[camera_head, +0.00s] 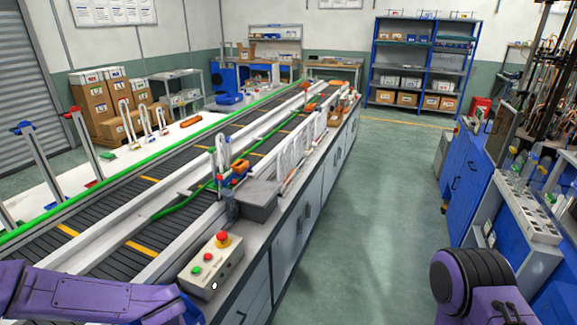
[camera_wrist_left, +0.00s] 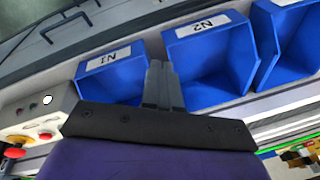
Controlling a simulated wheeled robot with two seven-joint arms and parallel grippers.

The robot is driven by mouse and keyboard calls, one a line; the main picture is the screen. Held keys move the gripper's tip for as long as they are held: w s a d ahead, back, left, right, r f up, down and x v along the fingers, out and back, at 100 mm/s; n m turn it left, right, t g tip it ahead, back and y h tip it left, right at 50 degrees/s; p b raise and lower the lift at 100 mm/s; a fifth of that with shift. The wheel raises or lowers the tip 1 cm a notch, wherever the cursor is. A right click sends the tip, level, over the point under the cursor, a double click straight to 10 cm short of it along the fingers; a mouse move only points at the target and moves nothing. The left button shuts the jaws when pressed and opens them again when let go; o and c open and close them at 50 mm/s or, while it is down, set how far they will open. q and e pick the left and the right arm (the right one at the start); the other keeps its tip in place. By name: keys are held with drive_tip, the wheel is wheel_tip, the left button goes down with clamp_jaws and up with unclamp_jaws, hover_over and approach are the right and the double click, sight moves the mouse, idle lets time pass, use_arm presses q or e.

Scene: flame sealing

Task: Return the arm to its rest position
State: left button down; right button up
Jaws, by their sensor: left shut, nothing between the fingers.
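My left arm (camera_head: 90,298), with purple covers, reaches across the lower left of the head view; its fingers are out of that frame. In the left wrist view my left gripper (camera_wrist_left: 157,68) is shut and empty, its fingers in front of blue bins. The bins marked N1 (camera_wrist_left: 112,76) and N2 (camera_wrist_left: 210,55) are behind the fingers; whether they touch cannot be told. My right arm (camera_head: 470,283) shows as a purple link at the lower right, and its gripper is out of view.
A control box (camera_head: 208,268) with a red emergency button (camera_head: 222,238) stands on the bench close to my left arm. The conveyor (camera_head: 135,190) runs away along the bench. A blue cabinet (camera_head: 465,185) stands at the right. The floor between (camera_head: 370,220) is clear.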

use_arm(q)
drive_tip(key=s+f+t, duration=0.1)
drive_tip(key=s+f, duration=0.3)
drive_tip(key=s, duration=0.3)
drive_tip(key=s+a+f+m+t, duration=0.1)
drive_tip(key=s+f, duration=0.3)
drive_tip(key=s, duration=0.3)
drive_tip(key=s+f+t, duration=0.1)
drive_tip(key=s+f, duration=0.2)
drive_tip(key=s, duration=0.4)
wheel_tip(320, 180, down, 9)
drive_tip(key=b, duration=0.8)
drive_tip(key=shift+w+r, duration=0.15)
drive_tip(key=shift+w, duration=0.15)
drive_tip(key=shift+a, duration=0.1)
